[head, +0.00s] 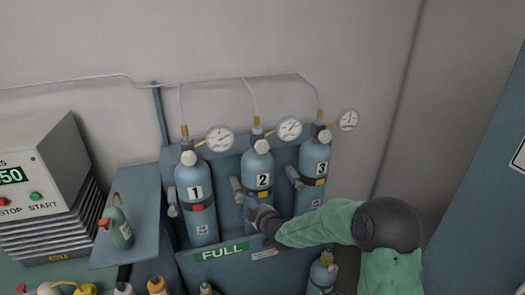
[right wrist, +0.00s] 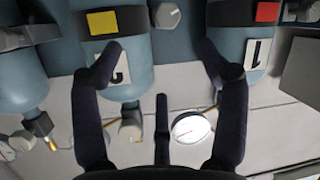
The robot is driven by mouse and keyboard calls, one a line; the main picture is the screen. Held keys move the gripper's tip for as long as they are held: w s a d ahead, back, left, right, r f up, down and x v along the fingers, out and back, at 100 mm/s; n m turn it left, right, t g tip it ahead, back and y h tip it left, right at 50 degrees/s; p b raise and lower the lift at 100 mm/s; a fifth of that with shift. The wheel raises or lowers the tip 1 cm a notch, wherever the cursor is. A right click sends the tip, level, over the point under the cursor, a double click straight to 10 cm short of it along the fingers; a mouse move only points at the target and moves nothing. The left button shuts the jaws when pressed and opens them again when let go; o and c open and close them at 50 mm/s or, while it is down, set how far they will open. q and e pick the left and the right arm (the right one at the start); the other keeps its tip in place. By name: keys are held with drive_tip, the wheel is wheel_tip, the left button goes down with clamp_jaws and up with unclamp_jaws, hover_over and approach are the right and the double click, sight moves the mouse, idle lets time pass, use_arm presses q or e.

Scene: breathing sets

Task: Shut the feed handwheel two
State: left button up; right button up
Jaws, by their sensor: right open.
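The blue cylinder marked 2 (head: 257,168) stands between cylinders 1 (head: 195,217) and 3 (head: 313,165). A pale handwheel (head: 261,147) sits at its top, beside a gauge (head: 290,128). A grey fitting (head: 236,190) sticks out at its left side. My right gripper (head: 258,210) is at the front of cylinder 2, below its number and well below the top handwheel. In the right wrist view, its dark fingers (right wrist: 160,50) are spread, empty, one over the 2 label and one by cylinder 1. A round grey knob (right wrist: 166,15) shows beyond the fingertips, between the cylinders. My left gripper is out of view.
Cylinder 1 has a red tag and cylinder 3 another gauge (head: 348,120). A green FULL sign (head: 222,251) is on the rack front. A control box (head: 40,180) and a green bottle (head: 116,228) stand at left. A blue-grey panel (head: 475,190) is at right.

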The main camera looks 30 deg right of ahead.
sight(263, 149)
drive_tip(key=d+r+n+t+h, duration=0.15)
drive_tip(key=d+r, duration=0.25)
drive_tip(key=r, duration=0.4)
drive_tip(key=d+r+n+t+h, duration=0.1)
drive_tip(key=d+r+t, duration=0.15)
drive_tip(key=r, duration=0.55)
drive_tip(key=x, duration=0.7)
drive_tip(key=d+x, duration=0.1)
drive_tip(key=x, duration=0.2)
drive_tip(key=shift+w+f+b, duration=0.1)
drive_tip(key=shift+w+b, duration=0.2)
drive_tip(key=shift+b, duration=0.1)
drive_tip(key=c, duration=1.2)
